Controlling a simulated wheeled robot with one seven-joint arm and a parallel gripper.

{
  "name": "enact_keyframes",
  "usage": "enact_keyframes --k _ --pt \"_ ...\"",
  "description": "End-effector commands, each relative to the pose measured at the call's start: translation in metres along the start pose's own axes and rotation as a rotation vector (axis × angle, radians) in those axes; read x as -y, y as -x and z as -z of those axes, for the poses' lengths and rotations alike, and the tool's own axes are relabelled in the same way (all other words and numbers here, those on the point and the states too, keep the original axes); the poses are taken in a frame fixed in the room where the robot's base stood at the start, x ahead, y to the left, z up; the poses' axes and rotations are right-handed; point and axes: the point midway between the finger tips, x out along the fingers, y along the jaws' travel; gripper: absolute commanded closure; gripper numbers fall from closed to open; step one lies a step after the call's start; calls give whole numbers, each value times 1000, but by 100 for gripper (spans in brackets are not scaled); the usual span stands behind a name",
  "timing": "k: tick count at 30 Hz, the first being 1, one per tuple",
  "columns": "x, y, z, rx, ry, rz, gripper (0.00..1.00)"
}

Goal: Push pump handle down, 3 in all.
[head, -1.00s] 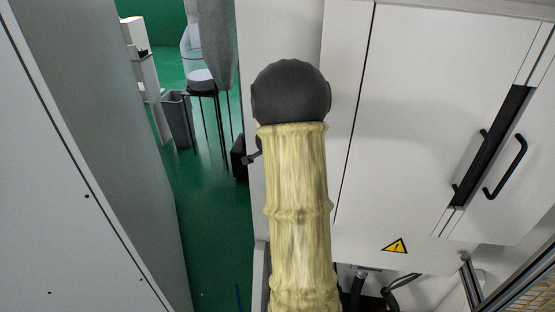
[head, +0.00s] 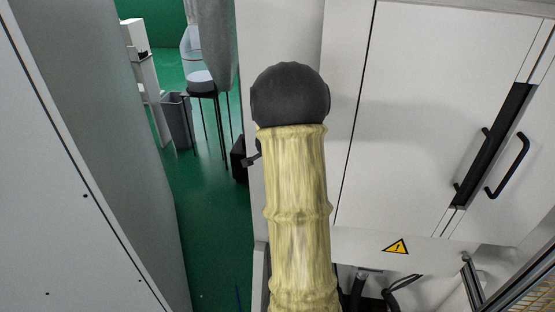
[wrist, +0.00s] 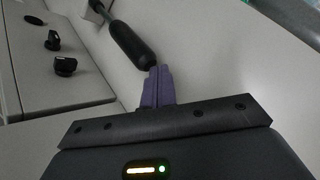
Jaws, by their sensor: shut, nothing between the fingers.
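The pump handle (wrist: 131,43), a dark rounded grip on a thin rod, slants down from the top left in the wrist view. Its lower end lies at the tips of my gripper (wrist: 160,70). The two purple fingers are closed together with nothing between them. The fingertips are right by the handle's end; whether they touch it I cannot tell. In the head view my sleeved arm fills the middle, and I cannot make out the gripper or the pump handle there.
A panel with several black knobs (wrist: 65,66) is at the left in the wrist view. White cabinets (head: 420,110) with black handles stand at right in the head view. A grey bin (head: 178,120) and a stool (head: 201,80) stand on green floor (head: 210,210).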

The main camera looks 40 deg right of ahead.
Motion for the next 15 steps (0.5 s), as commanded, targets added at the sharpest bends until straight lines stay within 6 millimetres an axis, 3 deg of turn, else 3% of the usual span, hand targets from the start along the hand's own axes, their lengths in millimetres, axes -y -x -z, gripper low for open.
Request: enact_keyframes --k 15 --pt "-4 -4 -4 3 1 -2 100"
